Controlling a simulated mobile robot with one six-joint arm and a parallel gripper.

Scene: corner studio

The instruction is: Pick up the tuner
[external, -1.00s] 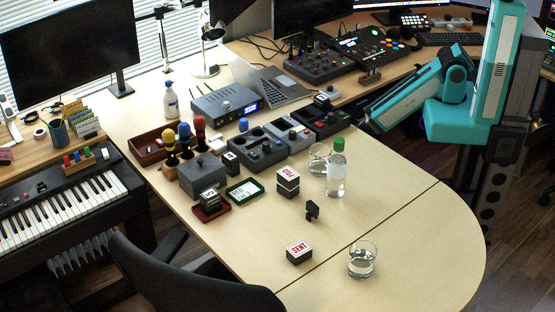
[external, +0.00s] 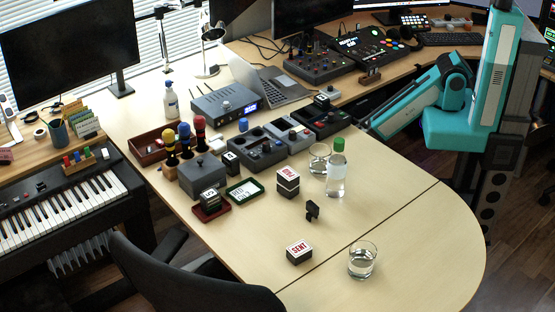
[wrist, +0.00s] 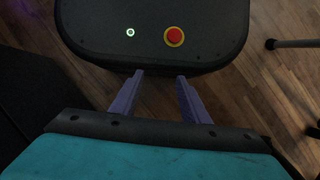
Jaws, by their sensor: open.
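A small black clip-like object, which looks like the tuner (external: 312,210), stands on the light wooden table (external: 375,205) in the external view. It is to the right of and below the stacked stamp boxes. My gripper (wrist: 158,82) is open and empty in the wrist view, with its two purple fingers apart. It points down toward my base and the floor, and no tuner shows there. In the external view my teal arm is at the table's right back edge, well away from the tuner. My fingers cannot be made out there.
Near the tuner stand a clear bottle with a green cap (external: 336,172), a glass (external: 362,262), a SENT stamp block (external: 299,252) and stacked stamp blocks (external: 288,184). Grey device boxes (external: 258,147) lie further back.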

